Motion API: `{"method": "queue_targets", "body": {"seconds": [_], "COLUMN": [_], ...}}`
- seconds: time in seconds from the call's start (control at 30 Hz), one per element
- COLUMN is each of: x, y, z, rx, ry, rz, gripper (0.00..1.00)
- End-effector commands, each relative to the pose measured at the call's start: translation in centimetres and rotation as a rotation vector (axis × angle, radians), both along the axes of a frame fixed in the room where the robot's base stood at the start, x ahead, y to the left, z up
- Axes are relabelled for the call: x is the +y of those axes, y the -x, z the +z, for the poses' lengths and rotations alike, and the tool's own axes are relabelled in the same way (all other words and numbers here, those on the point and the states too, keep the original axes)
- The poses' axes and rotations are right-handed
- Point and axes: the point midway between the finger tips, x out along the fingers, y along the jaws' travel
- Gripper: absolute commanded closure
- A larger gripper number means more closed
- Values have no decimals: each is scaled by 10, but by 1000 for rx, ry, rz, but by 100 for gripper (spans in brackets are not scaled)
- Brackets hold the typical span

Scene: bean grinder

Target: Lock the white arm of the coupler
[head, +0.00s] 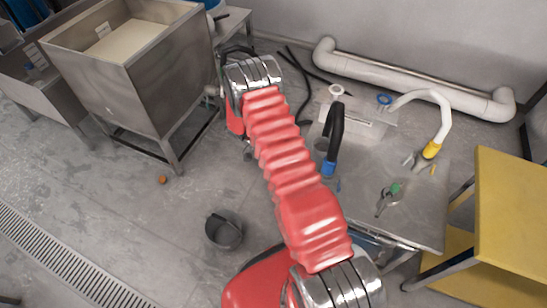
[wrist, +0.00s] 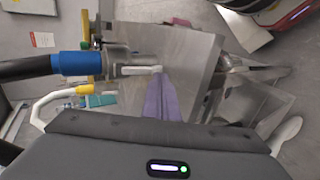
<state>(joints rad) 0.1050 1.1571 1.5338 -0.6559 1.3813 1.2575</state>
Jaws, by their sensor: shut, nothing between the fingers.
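In the wrist view the coupler (wrist: 112,58) is a metal fitting joined to the blue collar (wrist: 70,63) of a black hose (wrist: 22,69). Its white arm (wrist: 140,70) sticks out to the right, towards my fingertips. My gripper (wrist: 161,78) shows as two purple fingers, shut together and empty. The fingertips are at or very close to the free end of the white arm; I cannot tell whether they touch. In the head view the black hose (head: 335,132) and blue collar (head: 328,168) stand at the metal table; my gripper and the coupler's arm are hidden there.
The metal table (head: 425,205) also bears a white hose (head: 441,108) with a yellow collar (head: 432,149) and a green-topped fitting (head: 394,188). A yellow stand (head: 510,205) is close on the right. A bucket (head: 224,230) and a steel hopper (head: 150,90) stand left.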

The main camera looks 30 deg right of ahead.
Motion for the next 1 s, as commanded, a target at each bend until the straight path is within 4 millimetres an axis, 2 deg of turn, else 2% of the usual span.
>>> {"method": "queue_targets", "body": {"seconds": [0.6, 0.8, 1.0], "x": [58, 70, 74], "y": [-71, -85, -90], "z": [16, 19, 21], "rx": [0, 2, 2], "ry": [0, 0, 0], "rz": [-4, -4, -4], "gripper": [100, 100, 100]}}
